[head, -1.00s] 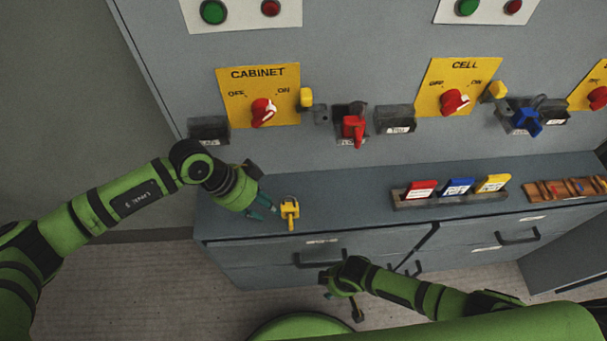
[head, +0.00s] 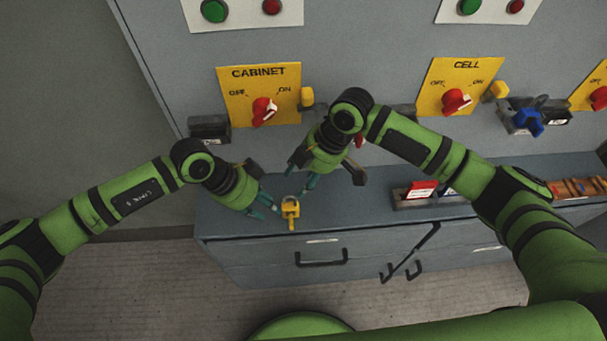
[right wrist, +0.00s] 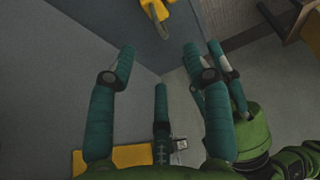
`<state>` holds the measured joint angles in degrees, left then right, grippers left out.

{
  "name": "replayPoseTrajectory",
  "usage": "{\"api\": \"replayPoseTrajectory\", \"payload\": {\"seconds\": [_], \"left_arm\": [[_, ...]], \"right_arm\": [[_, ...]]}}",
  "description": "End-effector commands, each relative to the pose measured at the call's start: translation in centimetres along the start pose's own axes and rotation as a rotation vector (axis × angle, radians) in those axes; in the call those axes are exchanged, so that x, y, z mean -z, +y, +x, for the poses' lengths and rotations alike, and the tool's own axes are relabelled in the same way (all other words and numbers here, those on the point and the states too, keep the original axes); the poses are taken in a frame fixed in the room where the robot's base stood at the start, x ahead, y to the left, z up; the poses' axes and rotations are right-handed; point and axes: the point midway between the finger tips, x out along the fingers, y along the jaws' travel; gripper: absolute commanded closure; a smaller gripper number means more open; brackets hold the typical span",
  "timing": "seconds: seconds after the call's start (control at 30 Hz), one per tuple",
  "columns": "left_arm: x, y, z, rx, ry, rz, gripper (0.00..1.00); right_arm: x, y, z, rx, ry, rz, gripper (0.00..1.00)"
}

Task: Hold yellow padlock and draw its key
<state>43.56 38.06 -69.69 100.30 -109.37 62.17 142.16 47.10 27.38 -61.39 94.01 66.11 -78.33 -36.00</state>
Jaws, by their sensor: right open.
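The yellow padlock (head: 290,211) is on the grey cabinet top near its front edge, with a pale shackle at its upper end. It also shows at the top of the right wrist view (right wrist: 150,5), with a brass-coloured part that may be its key. My left gripper (head: 269,207) is just left of the padlock, its teal fingers parted and apparently empty. My right gripper (head: 299,189) hangs above the padlock, open and empty, fingers pointing down. In the right wrist view its teal fingers stand wide apart, short of the padlock.
A CABINET switch panel (head: 260,95) and a CELL switch panel (head: 458,86) are on the wall behind. Drawer handles (head: 321,261) protrude below the cabinet top.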

Motion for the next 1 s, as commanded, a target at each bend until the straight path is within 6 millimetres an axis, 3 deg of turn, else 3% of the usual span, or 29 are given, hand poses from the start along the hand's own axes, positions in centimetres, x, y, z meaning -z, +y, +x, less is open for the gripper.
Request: {"api": "replayPoseTrajectory", "payload": {"seconds": [0.43,0.83,0.87,0.97,1.0], "left_arm": [[0.0,0.0,0.0,0.000,0.000,0.000,0.61],[0.0,0.0,0.0,0.000,0.000,0.000,0.61],[0.0,0.0,0.0,0.000,0.000,0.000,0.61],[0.0,0.0,0.0,0.000,0.000,0.000,0.61],[0.0,0.0,0.0,0.000,0.000,0.000,0.61]], "right_arm": [[0.0,0.0,5.8,0.002,-0.002,0.002,0.50],[-0.1,0.0,6.8,0.000,-0.002,0.001,0.50],[-0.1,0.0,6.8,0.000,-0.002,0.001,0.58],[-0.1,0.0,6.8,0.000,-0.002,0.001,0.98],[-0.1,0.0,6.7,0.000,-0.002,0.001,1.00]]}}
